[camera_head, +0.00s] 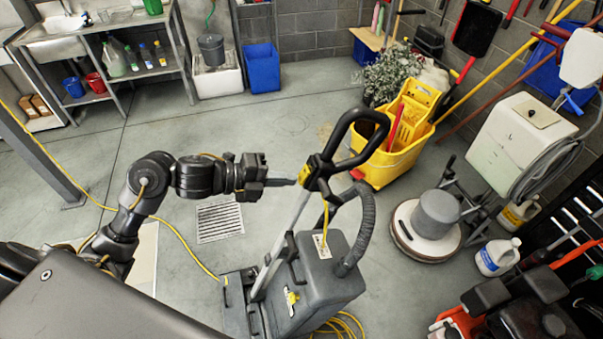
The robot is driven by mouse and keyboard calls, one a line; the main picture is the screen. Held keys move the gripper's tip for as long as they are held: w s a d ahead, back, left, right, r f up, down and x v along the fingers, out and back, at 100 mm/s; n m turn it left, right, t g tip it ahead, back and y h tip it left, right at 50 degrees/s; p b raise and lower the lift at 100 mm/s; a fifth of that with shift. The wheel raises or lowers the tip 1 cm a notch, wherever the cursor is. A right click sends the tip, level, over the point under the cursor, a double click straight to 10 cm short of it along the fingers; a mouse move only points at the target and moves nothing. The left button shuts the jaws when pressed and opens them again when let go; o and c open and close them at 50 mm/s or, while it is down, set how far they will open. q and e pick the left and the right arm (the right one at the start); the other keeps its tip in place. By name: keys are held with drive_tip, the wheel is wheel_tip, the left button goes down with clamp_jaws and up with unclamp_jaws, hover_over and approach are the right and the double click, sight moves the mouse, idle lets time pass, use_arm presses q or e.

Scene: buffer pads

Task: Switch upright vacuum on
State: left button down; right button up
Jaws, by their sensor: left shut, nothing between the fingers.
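The upright vacuum (318,278) stands on the floor at the lower centre. It has a grey body, a dark ribbed hose and a black loop handle (377,127) at the top. A yellow part (306,175) sits at the base of the handle. My left gripper (290,182) comes in from the left and is shut. Its fingertips are close to the yellow part at the handle's base; I cannot tell whether they touch it. A power switch cannot be made out. My right gripper is not in view.
A yellow mop bucket (385,165) stands behind the vacuum, and a floor polisher (428,222) stands to its right. A yellow cord (185,240) runs across the floor at left. A metal drain grate (219,220) lies below my left forearm.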

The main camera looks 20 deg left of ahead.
use_arm(q)
drive_tip(key=shift+w+d+f, duration=0.15)
drive_tip(key=shift+w+d, duration=0.1)
drive_tip(key=shift+d, duration=0.1)
idle(0.3)
drive_tip(key=shift+a, duration=0.1)
drive_tip(key=shift+p+v, duration=0.35)
drive_tip(key=shift+v, duration=2.55)
